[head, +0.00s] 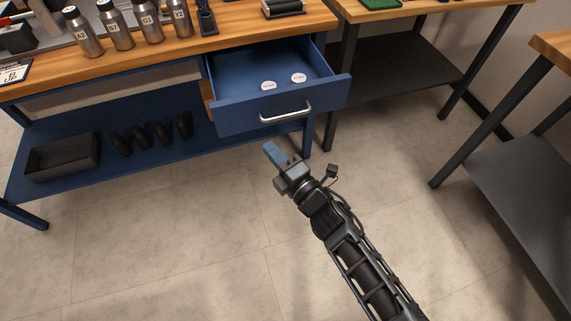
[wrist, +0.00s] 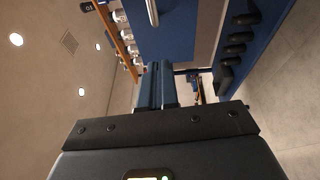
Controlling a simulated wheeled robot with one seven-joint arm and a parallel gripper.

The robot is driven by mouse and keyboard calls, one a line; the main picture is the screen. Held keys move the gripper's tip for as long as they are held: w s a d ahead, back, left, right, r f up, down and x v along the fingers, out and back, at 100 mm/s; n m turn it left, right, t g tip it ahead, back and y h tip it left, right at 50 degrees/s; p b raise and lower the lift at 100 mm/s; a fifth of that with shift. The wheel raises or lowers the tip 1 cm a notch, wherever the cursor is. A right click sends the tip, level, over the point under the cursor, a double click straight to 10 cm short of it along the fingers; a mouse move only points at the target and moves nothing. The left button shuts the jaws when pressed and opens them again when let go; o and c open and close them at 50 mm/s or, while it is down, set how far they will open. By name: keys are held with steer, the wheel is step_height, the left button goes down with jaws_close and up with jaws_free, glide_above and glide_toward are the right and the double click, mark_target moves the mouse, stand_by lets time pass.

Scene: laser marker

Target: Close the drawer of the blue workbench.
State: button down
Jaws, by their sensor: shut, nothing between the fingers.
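The blue workbench (head: 100,134) has a wooden top and its drawer (head: 232,116) is pulled well out toward me. The drawer front carries a silver bar handle (head: 286,112), and two small round white labelled pieces lie inside. My gripper (head: 274,152) is shut and empty, just in front of and below the handle in the head view, apart from the drawer as far as I can tell. In the wrist view the blue fingers (wrist: 158,85) are together and point toward the workbench. The handle (wrist: 152,12) and blue drawer front (wrist: 178,30) show at the top there.
Several steel bottles (head: 117,25) stand on the workbench top. A black bin (head: 62,160) and several dark parts (head: 150,134) sit on its lower shelf. Other dark-framed tables stand at right, one with a grey shelf (head: 525,180). The floor (head: 170,240) in front is clear.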

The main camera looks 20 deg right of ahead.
steer(key=w, duration=0.2)
steer(key=w+d+p, duration=0.1)
steer(key=w, duration=0.2)
steer(key=shift+w+r, duration=0.2)
steer(key=shift+w, duration=0.15)
